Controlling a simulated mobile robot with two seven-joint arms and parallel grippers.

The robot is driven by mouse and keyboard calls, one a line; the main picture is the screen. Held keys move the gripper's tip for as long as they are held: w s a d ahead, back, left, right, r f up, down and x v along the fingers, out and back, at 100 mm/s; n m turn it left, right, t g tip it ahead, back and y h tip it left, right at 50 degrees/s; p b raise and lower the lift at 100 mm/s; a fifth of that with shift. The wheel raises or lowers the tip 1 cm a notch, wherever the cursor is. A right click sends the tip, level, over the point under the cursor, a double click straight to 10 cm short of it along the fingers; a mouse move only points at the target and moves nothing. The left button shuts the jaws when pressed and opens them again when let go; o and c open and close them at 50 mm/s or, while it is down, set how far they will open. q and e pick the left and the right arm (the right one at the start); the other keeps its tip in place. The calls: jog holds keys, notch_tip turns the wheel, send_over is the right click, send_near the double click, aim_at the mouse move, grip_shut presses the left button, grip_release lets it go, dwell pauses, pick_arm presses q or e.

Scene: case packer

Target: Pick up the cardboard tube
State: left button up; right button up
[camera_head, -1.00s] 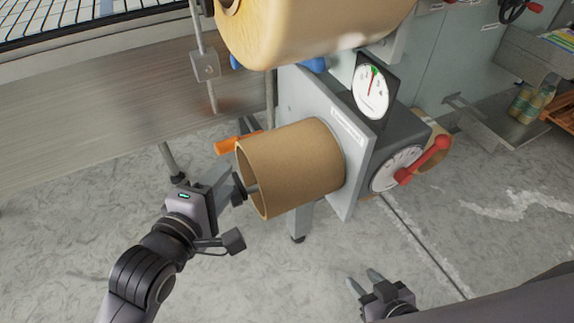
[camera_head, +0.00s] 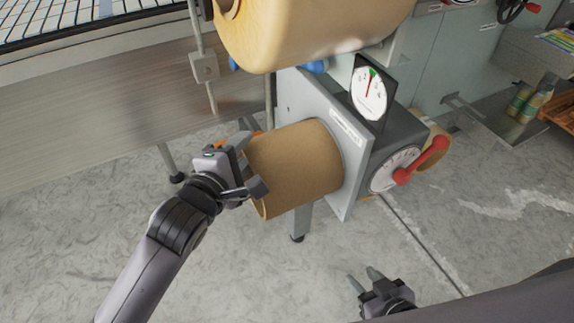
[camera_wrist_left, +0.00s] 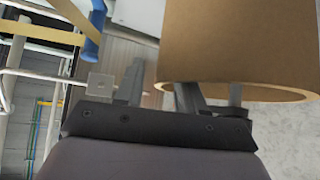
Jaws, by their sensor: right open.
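The brown cardboard tube (camera_head: 297,172) sticks out sideways from a grey plate on the machine, its open end facing left. It also shows in the left wrist view (camera_wrist_left: 240,45). My left gripper (camera_head: 246,160) is at that open end and hides part of the rim. In the left wrist view its fingers (camera_wrist_left: 160,92) stand apart, one outside the tube's left edge and one seemingly inside the opening. I cannot tell whether either touches the wall. My right gripper (camera_head: 363,277) is open and empty, low over the floor, away from the tube.
A large tan roll (camera_head: 310,30) hangs above the tube. A metal bench panel (camera_head: 90,110) stands at the left. The floor below is mostly clear.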

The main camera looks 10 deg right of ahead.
pick_arm(q)
jog(key=shift+w+d, duration=0.1)
jog(key=shift+w, duration=0.1)
grip_shut()
jog(key=shift+s+f, duration=0.1)
jog(key=shift+f, duration=0.05)
dwell(1.2)
